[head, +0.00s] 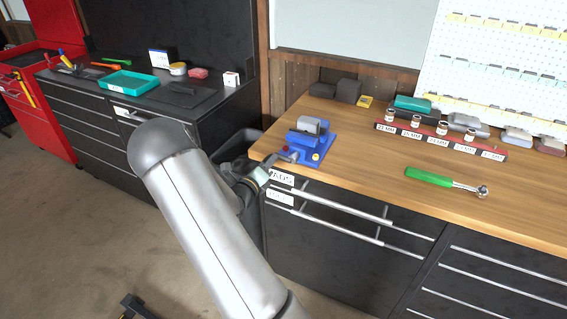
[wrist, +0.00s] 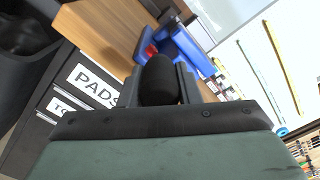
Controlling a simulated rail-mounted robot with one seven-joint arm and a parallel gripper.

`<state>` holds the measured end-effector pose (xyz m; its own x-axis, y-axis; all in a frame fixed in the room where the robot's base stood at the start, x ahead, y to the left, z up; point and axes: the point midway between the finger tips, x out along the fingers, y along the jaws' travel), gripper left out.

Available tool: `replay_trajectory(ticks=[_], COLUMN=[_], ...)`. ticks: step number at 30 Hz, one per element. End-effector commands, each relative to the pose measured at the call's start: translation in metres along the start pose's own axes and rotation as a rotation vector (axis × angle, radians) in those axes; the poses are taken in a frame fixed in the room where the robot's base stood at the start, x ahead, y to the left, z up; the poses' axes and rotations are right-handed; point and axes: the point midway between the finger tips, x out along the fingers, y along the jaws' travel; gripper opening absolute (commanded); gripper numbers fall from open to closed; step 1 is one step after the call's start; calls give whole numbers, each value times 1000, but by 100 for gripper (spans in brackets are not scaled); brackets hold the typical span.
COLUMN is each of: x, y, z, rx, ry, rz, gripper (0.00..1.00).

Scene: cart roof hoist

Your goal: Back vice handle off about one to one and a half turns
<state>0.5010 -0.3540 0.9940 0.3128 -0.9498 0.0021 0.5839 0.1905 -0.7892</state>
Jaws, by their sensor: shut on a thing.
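The blue vice (head: 309,139) stands at the left front corner of the wooden bench, with a grey block at its jaws. It also shows in the wrist view (wrist: 190,48), tilted, beyond my fingers. My gripper (head: 283,157) is at the vice's front left side, just off the bench edge. In the wrist view my gripper (wrist: 160,82) is shut on a dark rounded knob, the end of the vice handle (wrist: 158,80). The rest of the handle is mostly hidden behind the knob and fingers.
A green-handled ratchet (head: 430,177) lies on the bench to the right. A socket rail (head: 440,142) with several sockets stands behind it. Drawers with a PADS label (wrist: 92,84) are just below the gripper.

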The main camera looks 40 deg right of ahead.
Motion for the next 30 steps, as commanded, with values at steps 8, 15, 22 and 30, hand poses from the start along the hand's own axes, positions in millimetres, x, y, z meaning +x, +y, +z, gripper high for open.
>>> replay_trajectory(ticks=[8, 15, 22, 30], x=[-2, -1, -1, -1], y=[6, 24, 29, 28], z=[8, -17, -28, -29], rx=[7, 4, 4, 3], ry=[-17, -14, -11, -8], rz=[10, 10, 12, 10], gripper=[13, 13, 13, 73])
